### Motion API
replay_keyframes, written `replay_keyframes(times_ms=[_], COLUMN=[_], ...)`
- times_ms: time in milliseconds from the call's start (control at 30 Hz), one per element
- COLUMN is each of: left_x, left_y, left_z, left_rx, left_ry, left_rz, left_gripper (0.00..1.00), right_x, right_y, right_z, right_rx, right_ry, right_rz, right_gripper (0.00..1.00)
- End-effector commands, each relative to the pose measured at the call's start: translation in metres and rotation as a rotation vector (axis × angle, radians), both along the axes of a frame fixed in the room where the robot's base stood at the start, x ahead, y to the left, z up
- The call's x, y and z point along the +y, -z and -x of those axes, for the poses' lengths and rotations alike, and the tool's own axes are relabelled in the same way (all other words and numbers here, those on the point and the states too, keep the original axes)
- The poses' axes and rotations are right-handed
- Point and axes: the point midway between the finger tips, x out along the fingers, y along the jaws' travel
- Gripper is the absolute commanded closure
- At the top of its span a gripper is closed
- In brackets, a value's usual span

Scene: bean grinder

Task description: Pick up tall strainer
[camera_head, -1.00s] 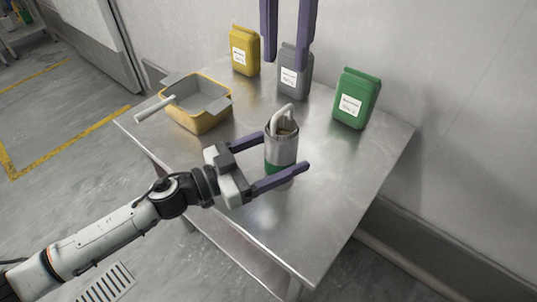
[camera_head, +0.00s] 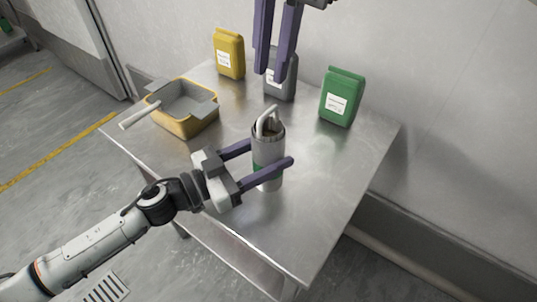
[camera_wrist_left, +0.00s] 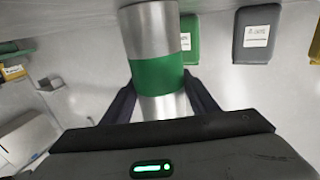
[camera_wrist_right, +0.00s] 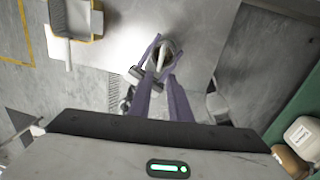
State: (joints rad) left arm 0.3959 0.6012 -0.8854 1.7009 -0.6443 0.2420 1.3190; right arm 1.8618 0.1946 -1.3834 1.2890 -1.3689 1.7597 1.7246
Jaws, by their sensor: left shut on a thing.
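A tall steel cylinder (camera_head: 268,145) with a green band stands upright at the middle of the table; I take it for the tall strainer, but cannot be sure. A white hooked handle (camera_head: 265,119) sticks out of its open top. My left gripper (camera_head: 270,158) is shut on the cylinder, one finger on each side near the green band. The left wrist view shows the cylinder (camera_wrist_left: 152,50) between the fingers. My right gripper (camera_head: 270,76) hangs above and behind, empty, its fingers apart and pointing down. In the right wrist view the cylinder (camera_wrist_right: 166,47) lies beyond its fingers.
A yellow bin (camera_head: 205,122) with a grey insert and a white handle stands on the table's left. Yellow (camera_head: 229,55), grey (camera_head: 281,90) and green (camera_head: 341,98) bags stand along the back. The table's (camera_head: 325,185) right and front are clear.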

Motion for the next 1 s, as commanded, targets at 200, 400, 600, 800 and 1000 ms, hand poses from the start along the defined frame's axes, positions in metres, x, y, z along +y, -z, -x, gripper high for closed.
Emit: replay_keyframes(times_ms=[200, 400, 600, 800, 1000], left_x=[0.000, 0.000, 0.000, 0.000, 0.000], left_y=[0.000, 0.000, 0.000, 0.000, 0.000], left_z=[0.000, 0.000, 0.000, 0.000, 0.000], left_rx=[0.000, 0.000, 0.000, 0.000, -0.001], left_ry=[0.000, 0.000, 0.000, 0.000, 0.000], left_rz=[0.000, 0.000, 0.000, 0.000, 0.001], left_gripper=[0.75, 0.75, 0.75, 0.75, 0.75], right_x=[-0.004, 0.001, 0.005, 0.005, 0.005], right_y=[0.003, 0.036, 0.060, 0.071, 0.100], right_z=[0.003, 0.000, -0.003, -0.005, -0.009], right_rx=[-0.043, -0.043, -0.045, -0.045, -0.044], right_ry=[0.052, 0.056, 0.055, 0.055, 0.056], right_rz=[-0.059, -0.062, -0.062, -0.062, -0.062], right_gripper=[0.82, 0.82, 0.82, 0.82, 0.82])
